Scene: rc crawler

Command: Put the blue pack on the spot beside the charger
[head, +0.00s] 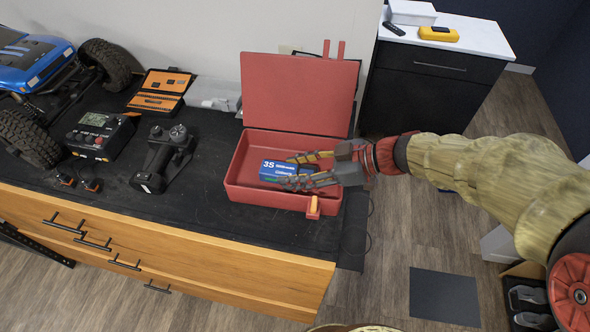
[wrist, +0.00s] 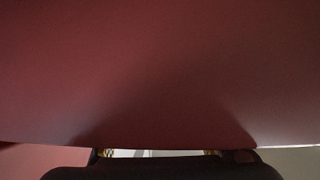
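The blue pack (head: 270,168), with a white "3S" label, lies inside the open red box (head: 240,190) in the head view. My gripper (head: 289,171) reaches into the box from the right. Its two fingers are spread and partly cover the pack's right part. I cannot tell whether they touch it. The charger (head: 97,135), a black unit with a small screen, stands at the left of the black bench top. No marked spot is clear beside it. In the wrist view a plain red surface fills most of the picture, and the pack is not visible.
The box's raised lid (head: 298,95) stands behind my gripper. A black radio controller (head: 163,158) lies between charger and box. An orange tool case (head: 160,92) and a blue crawler (head: 35,62) are at the back left.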

